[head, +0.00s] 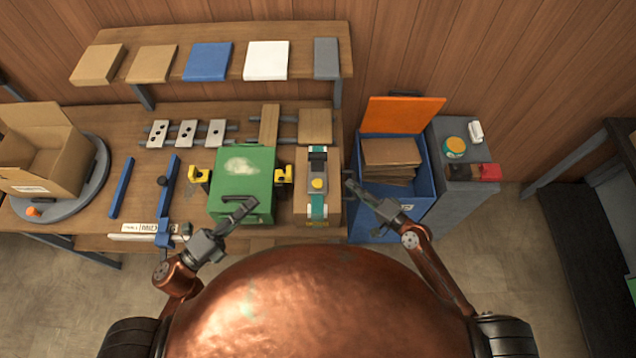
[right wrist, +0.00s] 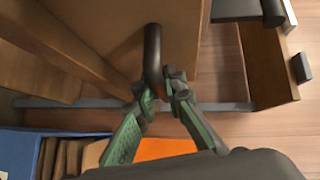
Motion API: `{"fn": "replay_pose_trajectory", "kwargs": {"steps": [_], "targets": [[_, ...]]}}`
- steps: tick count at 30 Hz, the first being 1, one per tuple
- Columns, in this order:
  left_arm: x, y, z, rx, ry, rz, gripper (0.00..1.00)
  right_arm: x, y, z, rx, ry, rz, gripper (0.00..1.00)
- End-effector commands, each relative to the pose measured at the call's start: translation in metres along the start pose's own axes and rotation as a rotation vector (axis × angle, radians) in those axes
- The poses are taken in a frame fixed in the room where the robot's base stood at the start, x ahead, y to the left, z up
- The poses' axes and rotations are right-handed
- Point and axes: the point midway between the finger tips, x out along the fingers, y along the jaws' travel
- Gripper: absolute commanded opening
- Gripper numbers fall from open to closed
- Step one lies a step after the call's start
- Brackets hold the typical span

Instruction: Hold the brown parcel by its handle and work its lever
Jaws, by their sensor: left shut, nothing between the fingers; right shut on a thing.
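The brown parcel (head: 300,190) stands at the table's front edge, right of the green box, with teal pieces, a dark grey piece (head: 317,155) and a yellow round piece (head: 317,183) on top. I cannot tell which part is the lever. In the right wrist view a dark bar handle (right wrist: 153,45) stands out from a brown face (right wrist: 185,35). My right gripper (head: 350,187) is at the parcel's right side; its fingers (right wrist: 162,88) are shut on the handle's end. My left gripper (head: 248,205) is shut and empty, above the front part of the green box (head: 240,175).
A blue bin (head: 375,213) with an orange lid (head: 403,113) and cardboard inside stands close to the right. Blue bars (head: 121,188) lie left of the green box. An open carton (head: 45,155) sits at the far left. A shelf with flat blocks (head: 208,62) runs behind.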

Motion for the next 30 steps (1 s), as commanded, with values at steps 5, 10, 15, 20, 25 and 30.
{"fn": "replay_pose_trajectory", "kwargs": {"steps": [5, 10, 15, 20, 25, 30], "targets": [[-0.001, 0.0, 0.0, 0.0, 0.0, -0.001, 0.0, 0.0, 0.001, 0.001, 0.001, -0.001, 0.002, 0.0], [-0.001, 0.0, 0.0, 0.0, 0.0, -0.001, 0.0, 0.0, 0.001, 0.001, 0.001, -0.001, 0.002, 0.18], [0.0, 0.0, 0.0, 0.0, 0.0, -0.001, 0.0, 0.0, 0.001, 0.0, 0.0, -0.001, 0.001, 0.29], [0.0, 0.0, 0.0, 0.0, 0.0, -0.001, 0.0, 0.0, 0.0, 0.0, 0.0, 0.0, 0.0, 0.31], [0.0, 0.0, 0.0, 0.0, 0.0, -0.001, 0.0, -0.002, 0.001, 0.0, -0.001, 0.0, 0.001, 0.31], [0.0, 0.0, 0.0, 0.0, 0.0, -0.001, 0.0, -0.023, 0.002, -0.001, -0.001, 0.0, 0.004, 0.31]]}}
